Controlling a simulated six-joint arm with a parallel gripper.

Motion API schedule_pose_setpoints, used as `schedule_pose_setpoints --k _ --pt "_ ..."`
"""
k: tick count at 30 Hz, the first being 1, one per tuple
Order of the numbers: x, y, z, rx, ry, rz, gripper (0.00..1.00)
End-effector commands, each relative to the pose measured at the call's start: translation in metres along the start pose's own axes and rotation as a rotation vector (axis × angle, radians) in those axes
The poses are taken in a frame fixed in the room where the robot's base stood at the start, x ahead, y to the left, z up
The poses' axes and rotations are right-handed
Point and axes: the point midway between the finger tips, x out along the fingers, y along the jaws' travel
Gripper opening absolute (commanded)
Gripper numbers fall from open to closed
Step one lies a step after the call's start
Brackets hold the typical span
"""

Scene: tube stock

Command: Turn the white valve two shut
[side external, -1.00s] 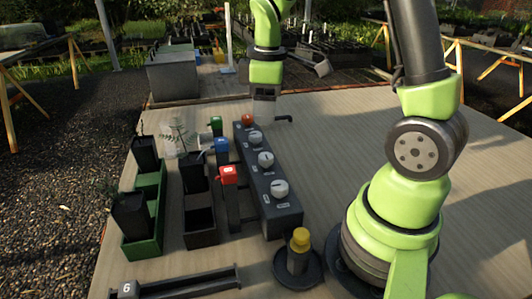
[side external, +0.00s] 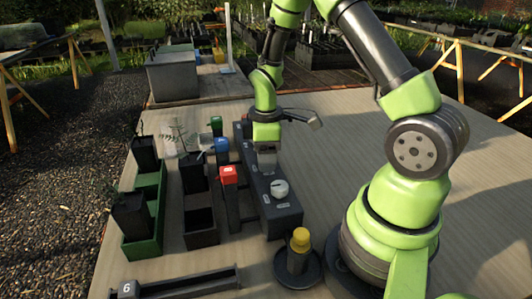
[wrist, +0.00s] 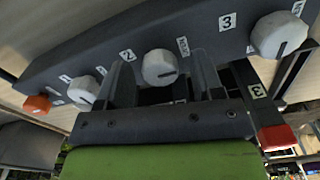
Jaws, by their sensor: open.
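White valve two (wrist: 160,67) is the middle white knob on the dark manifold (wrist: 215,25), beside a label reading 2. A dark mark runs across its face. My gripper (wrist: 162,72) is open, with one finger on each side of this knob; I cannot tell whether they touch it. In the side view my gripper (side external: 266,168) points down over the manifold (side external: 283,218) and hides valve two. White valve three (side external: 280,189) stands nearer the camera; it also shows in the wrist view (wrist: 279,35). Another white knob (wrist: 84,89) is left of valve two.
An orange knob (wrist: 38,103) is at the manifold's far end. Red (side external: 229,176), blue (side external: 222,146) and green (side external: 216,122) topped posts stand close along its left side. A yellow-topped post (side external: 300,240) stands in front. The table right of the manifold is clear.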

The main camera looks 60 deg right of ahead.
Motion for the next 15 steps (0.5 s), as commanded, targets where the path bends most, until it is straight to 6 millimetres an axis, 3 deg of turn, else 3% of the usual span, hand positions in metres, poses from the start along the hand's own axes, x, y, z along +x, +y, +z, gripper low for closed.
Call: schedule_pose_setpoints --k 6,12,15 --pt "0.0000 0.0000 0.0000 0.000 0.000 0.000 0.59" --pt "-0.0001 0.0001 0.0000 0.000 0.000 0.000 0.13" --pt "-0.0002 0.0001 -0.0001 0.000 0.000 0.000 0.12"
